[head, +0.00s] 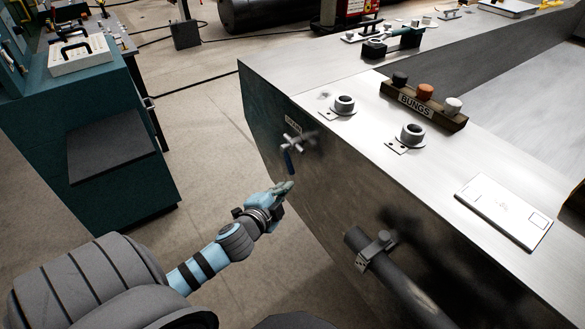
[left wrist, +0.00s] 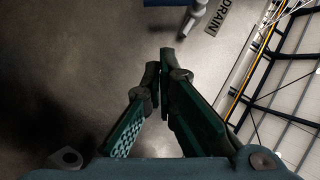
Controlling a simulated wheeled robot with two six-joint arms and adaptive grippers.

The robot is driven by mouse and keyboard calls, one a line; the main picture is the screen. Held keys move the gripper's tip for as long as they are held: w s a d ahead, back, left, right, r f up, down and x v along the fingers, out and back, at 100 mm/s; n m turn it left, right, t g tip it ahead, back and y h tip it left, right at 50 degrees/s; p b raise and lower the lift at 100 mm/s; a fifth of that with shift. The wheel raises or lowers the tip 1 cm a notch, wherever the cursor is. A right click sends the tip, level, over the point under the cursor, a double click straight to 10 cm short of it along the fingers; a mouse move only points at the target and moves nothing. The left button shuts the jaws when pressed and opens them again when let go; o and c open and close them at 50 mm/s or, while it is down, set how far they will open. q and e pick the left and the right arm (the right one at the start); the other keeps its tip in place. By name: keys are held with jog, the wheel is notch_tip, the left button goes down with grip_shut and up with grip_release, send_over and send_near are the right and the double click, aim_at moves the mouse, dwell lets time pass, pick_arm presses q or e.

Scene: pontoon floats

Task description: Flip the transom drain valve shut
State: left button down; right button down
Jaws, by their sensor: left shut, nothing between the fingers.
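The drain valve (head: 291,143) is a pale metal fitting on the dark, near-vertical face of the metal hull. Its blue lever (head: 288,162) points downward in the head view. A DRAIN label (head: 293,124) is above the valve. My left gripper (head: 289,187) is shut and empty, just below the lever's lower end, and looks apart from it. In the left wrist view the shut fingers (left wrist: 166,62) point toward the hull face; the valve (left wrist: 195,15), the label (left wrist: 218,16) and a bit of the blue lever (left wrist: 166,2) show at the top edge. My right gripper is out of view.
A clamped dark pipe (head: 395,275) runs along the hull face to the lower right. On the deck above are two round fittings (head: 411,134), a BUNGS rack (head: 420,103) and a white plate (head: 503,211). A teal cabinet (head: 60,165) stands left. Floor between is clear.

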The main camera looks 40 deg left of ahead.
pick_arm(q)
jog(key=b, duration=0.1)
send_near(293, 172)
jog(key=w+d+r, duration=0.2)
jog(key=w+d, duration=0.1)
jog(key=w, duration=0.2)
jog(key=a, duration=0.1)
jog(key=w+a+f, duration=0.1)
jog(key=a, duration=0.1)
jog(key=shift+w+f+b, duration=0.35)
jog(key=shift+b, duration=0.05)
jog(key=shift+w+a+f, duration=0.1)
jog(key=shift+w+a, duration=0.05)
jog(key=shift+a, duration=0.1)
jog(key=shift+d, duration=0.1)
